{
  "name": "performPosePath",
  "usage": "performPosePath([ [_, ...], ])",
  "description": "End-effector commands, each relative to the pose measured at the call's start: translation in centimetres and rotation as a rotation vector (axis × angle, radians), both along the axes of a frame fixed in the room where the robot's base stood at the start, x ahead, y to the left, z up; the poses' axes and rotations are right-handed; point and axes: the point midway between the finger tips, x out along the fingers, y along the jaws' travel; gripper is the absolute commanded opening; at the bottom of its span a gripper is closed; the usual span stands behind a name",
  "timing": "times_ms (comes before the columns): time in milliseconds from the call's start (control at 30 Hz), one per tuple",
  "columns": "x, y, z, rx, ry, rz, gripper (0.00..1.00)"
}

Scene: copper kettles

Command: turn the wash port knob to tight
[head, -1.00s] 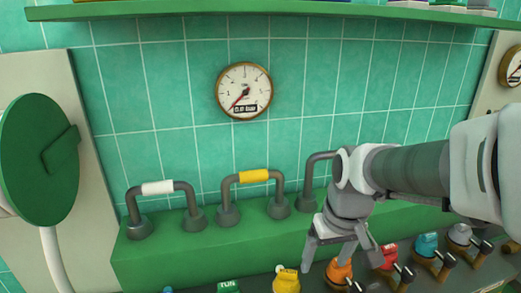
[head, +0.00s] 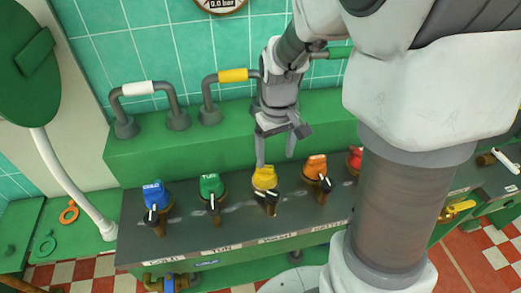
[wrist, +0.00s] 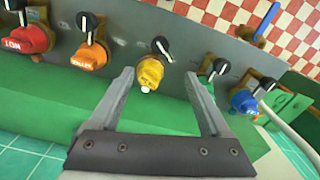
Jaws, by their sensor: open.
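A yellow knob unit (head: 265,178), with a black lever with a pale tip, stands in the row on the dark panel. Its label is too small to read surely, so I cannot confirm that it is the wash port. My gripper (head: 276,160) is open and empty, pointing down just behind and above this unit. In the wrist view the yellow unit (wrist: 150,73) shows between the fingertips of my gripper (wrist: 158,77), with its lever (wrist: 162,48) beyond them. Contact is not visible.
Blue (head: 155,196) and green (head: 211,187) units stand to the left; orange (head: 316,168) and red (head: 355,158) ones to the right, close by. Grey pipe loops with white (head: 138,88) and yellow (head: 233,75) grips rise from the green ledge (head: 135,158) behind.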

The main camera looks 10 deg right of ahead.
Motion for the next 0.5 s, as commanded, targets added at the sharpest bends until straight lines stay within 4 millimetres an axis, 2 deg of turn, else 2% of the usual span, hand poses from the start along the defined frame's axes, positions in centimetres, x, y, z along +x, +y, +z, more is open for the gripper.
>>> performPosePath([
  [500,-0.2,-0.1,-10.7,-0.002,0.007,-0.002,0.81],
])
